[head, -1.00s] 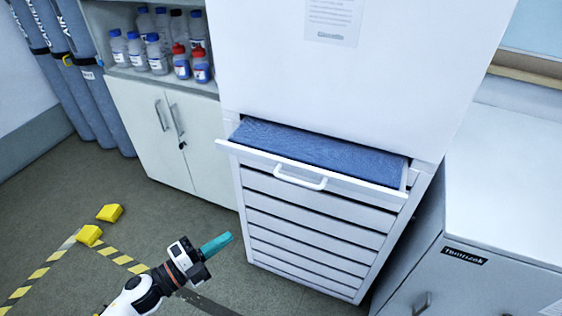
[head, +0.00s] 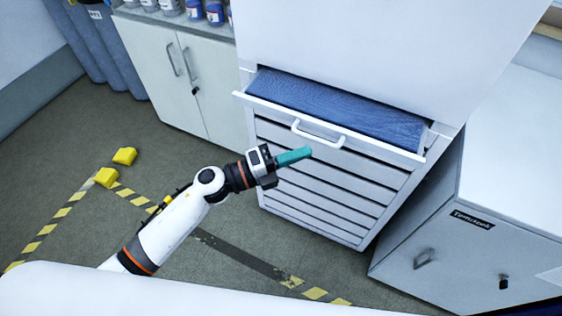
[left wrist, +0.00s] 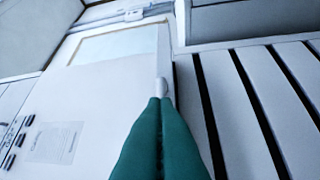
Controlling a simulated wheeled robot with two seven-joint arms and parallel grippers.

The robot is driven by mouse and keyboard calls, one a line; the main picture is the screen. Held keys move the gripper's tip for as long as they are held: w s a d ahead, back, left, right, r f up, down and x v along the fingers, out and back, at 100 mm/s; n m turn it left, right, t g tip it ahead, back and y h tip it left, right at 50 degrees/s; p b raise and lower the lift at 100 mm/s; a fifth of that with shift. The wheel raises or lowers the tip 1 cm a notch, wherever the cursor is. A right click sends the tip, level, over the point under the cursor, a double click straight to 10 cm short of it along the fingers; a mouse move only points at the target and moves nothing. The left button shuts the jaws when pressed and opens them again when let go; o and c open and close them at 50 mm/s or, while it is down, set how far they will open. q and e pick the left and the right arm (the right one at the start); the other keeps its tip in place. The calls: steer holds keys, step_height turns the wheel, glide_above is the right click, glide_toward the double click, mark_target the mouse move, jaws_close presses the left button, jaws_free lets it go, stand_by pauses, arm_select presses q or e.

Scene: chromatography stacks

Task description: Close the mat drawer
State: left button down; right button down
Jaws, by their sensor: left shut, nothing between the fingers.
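The mat drawer (head: 390,137) is the top drawer of a white cabinet in the head view. It stands pulled out, with a blue mat (head: 345,105) inside and a white bar handle (head: 318,137) on its front. My left gripper (head: 308,151), with teal fingers, is shut and empty. Its tips are just below and left of the handle in the picture; I cannot tell whether they touch. In the left wrist view the shut fingers (left wrist: 160,100) point at a small white part that looks like the handle (left wrist: 162,87). My right gripper is not in view.
Several shut drawers (head: 320,190) lie below the open one. A grey cabinet (head: 440,255) stands to the right, a white two-door cupboard (head: 160,70) to the left. Yellow blocks (head: 125,156) and striped tape mark the open floor at the left.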

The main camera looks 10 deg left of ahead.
mark_target(316, 110)
arm_select(q)
steer(key=shift+w+d+r, duration=0.1)
steer(key=shift+w+d, duration=0.1)
steer(key=shift+w, duration=0.55)
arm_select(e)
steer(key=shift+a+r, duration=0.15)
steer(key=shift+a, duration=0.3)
arm_select(q)
steer(key=shift+w, duration=0.1)
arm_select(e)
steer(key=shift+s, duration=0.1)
